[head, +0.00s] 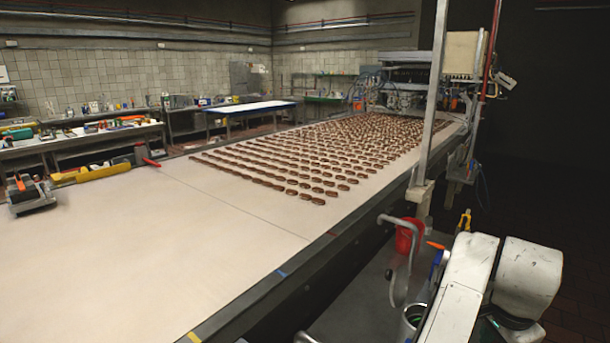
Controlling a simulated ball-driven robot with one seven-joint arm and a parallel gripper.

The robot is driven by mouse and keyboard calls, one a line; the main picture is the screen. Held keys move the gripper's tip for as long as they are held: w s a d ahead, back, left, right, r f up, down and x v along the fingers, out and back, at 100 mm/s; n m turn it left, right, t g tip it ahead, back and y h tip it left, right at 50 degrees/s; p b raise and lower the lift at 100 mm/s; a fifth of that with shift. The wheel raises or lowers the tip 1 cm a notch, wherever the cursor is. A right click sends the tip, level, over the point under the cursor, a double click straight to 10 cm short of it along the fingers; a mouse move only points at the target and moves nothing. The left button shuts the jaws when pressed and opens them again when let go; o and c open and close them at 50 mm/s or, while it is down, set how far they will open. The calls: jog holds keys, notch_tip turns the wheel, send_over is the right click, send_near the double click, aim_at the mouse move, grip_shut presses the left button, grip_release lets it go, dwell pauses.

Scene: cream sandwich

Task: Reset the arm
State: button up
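White, worn arm links, which look like mine, fill the bottom right corner of the head view, beside the conveyor (110,240). They are bent and partly cut off by the lower picture edge. My gripper does not show, so what it holds cannot be seen. Rows of brown cream sandwiches (320,155) lie on the far half of the pale conveyor belt.
Cluttered benches (75,140) line the left. A machine (405,75) stands at the far end.

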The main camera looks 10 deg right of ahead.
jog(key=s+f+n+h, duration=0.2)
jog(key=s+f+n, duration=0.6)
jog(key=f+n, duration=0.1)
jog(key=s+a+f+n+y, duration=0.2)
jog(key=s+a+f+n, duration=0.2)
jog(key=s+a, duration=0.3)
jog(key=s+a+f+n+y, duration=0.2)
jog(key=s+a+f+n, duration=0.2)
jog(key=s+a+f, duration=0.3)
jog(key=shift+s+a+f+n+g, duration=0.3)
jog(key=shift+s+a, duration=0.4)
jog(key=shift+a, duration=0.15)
